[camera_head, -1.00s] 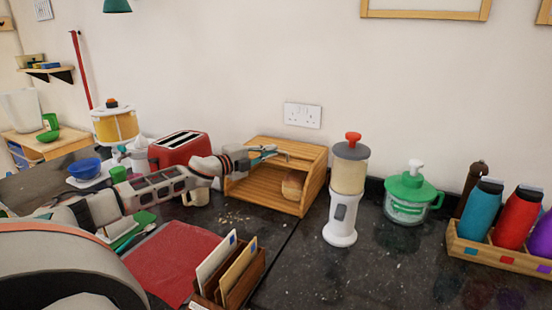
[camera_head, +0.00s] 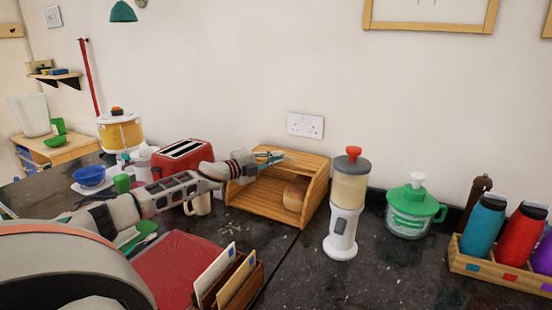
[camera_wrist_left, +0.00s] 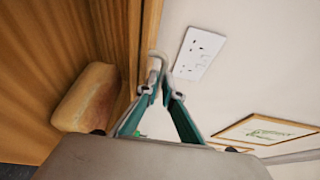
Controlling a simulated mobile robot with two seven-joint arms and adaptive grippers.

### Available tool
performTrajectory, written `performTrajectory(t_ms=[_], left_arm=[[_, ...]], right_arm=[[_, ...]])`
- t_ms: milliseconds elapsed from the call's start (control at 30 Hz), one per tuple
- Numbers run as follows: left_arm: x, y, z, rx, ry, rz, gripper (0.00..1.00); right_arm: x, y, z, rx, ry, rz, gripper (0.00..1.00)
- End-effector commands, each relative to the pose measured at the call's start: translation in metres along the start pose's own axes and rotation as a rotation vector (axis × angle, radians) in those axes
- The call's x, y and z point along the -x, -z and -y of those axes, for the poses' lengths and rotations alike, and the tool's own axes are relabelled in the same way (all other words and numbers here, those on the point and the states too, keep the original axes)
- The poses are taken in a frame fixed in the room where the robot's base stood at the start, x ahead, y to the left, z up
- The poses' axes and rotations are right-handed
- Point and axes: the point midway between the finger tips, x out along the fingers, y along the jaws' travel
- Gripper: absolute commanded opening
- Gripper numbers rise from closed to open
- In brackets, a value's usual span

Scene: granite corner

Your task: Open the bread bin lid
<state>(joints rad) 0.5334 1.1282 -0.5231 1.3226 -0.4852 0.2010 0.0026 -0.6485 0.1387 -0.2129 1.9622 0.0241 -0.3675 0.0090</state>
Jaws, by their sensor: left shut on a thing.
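The wooden bread bin (camera_head: 262,205) stands against the back wall with its front open. Its lid (camera_head: 309,159) is raised near the top of the bin. A bread loaf (camera_head: 294,194) shows inside on the right; it also shows at the left of the left wrist view (camera_wrist_left: 85,98). My left gripper (camera_head: 280,157) is at the lid's upper edge. In the left wrist view its teal fingers (camera_wrist_left: 160,75) are closed around a small pale handle at the wooden edge. My right gripper is not in view.
A red toaster (camera_head: 181,156) stands just behind my left arm, with a cream mug (camera_head: 200,204) beneath it. A white blender-like appliance (camera_head: 345,205) stands close to the bin's right. A letter rack (camera_head: 238,283) is in front.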

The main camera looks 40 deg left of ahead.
Motion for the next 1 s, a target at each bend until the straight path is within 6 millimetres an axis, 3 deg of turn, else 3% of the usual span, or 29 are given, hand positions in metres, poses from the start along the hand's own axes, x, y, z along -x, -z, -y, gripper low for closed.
performTrajectory(t_ms=[33,167,200,733,1000], left_arm=[[0.0,-0.002,0.016,-0.001,0.022,0.002,0.0],[0.0,-0.002,0.016,-0.001,0.022,0.002,0.0],[0.0,-0.002,0.016,-0.001,0.022,0.002,0.14],[0.001,-0.002,0.012,0.0,0.018,0.003,0.14],[0.021,-0.003,0.008,0.0,0.013,0.005,0.14]], right_arm=[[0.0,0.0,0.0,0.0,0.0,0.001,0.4],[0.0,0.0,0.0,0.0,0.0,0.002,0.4],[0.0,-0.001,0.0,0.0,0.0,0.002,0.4],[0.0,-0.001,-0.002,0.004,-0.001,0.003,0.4],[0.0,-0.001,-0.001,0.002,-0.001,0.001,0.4]])
